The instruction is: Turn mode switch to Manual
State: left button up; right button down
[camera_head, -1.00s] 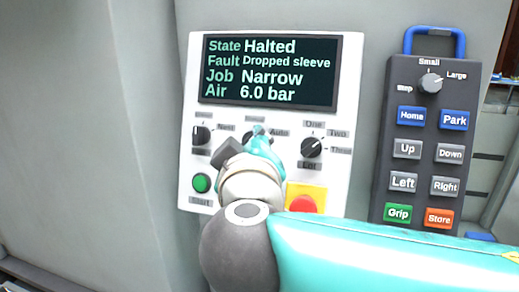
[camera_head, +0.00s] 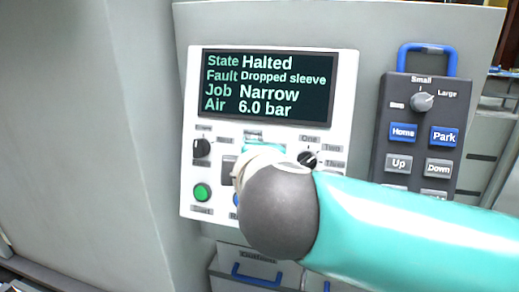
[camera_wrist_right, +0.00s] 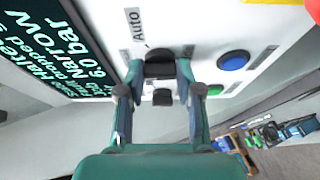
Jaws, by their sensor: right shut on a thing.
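The mode switch is a black knob (camera_wrist_right: 159,64) beside the label Auto in the right wrist view. My right gripper (camera_wrist_right: 158,72) has its two fingers on either side of this knob and is shut on it. Which way its pointer faces cannot be told. In the head view my right wrist and gripper (camera_head: 258,150) cover the switch on the white control panel (camera_head: 187,120). My left gripper is not in view.
The panel screen (camera_head: 268,87) reads Halted, Dropped sleeve, Narrow, 6.0 bar. A black knob (camera_head: 201,147) and green button (camera_head: 202,192) are left of my wrist. Another knob (camera_head: 307,158) is close to its right. A dark pendant (camera_head: 421,122) hangs further right.

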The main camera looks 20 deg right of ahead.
jog(key=shift+a+f, duration=0.1)
jog(key=shift+a, duration=0.1)
jog(key=c, duration=1.2)
grip_release()
jog(key=o, duration=0.4)
jog(key=shift+s+a, duration=0.1)
jog(key=shift+a, duration=0.05)
jog(key=shift+o, duration=0.2)
jog(key=shift+d, duration=0.2)
jog(key=v, duration=1.2)
